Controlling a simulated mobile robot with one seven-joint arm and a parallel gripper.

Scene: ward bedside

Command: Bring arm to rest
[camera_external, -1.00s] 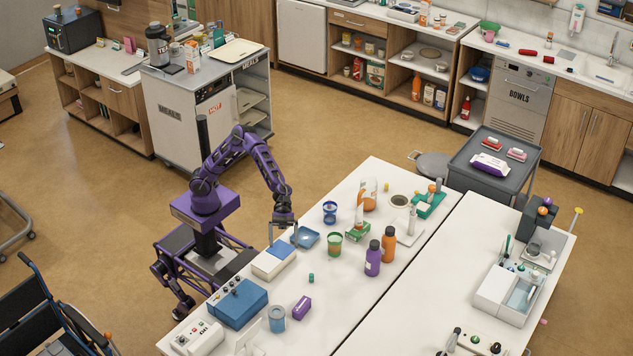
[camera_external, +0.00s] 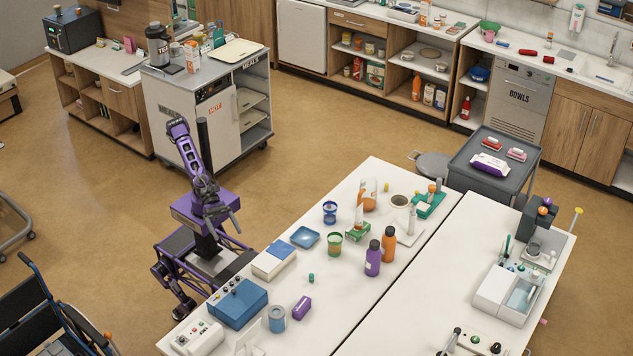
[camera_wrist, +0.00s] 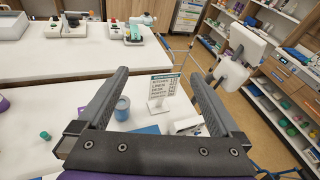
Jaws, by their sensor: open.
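My arm (camera_external: 190,158) is folded up over my own base, with the elbow high and the forearm sloping down. My gripper (camera_external: 226,228) hangs beside the base column, clear of the white table (camera_external: 345,215). In the wrist view the two fingers of my gripper (camera_wrist: 158,78) are wide apart with nothing held between them. Beyond them the wrist view shows a blue-grey cup (camera_wrist: 122,108) and a small printed sign (camera_wrist: 162,87) on the table.
A blue tray (camera_external: 304,237), a white-and-blue box (camera_external: 273,261) and a blue case (camera_external: 238,304) stand along the near table edge. A purple bottle (camera_external: 373,260) and an orange bottle (camera_external: 388,246) stand further in. The meals cart (camera_external: 190,115) is behind my arm.

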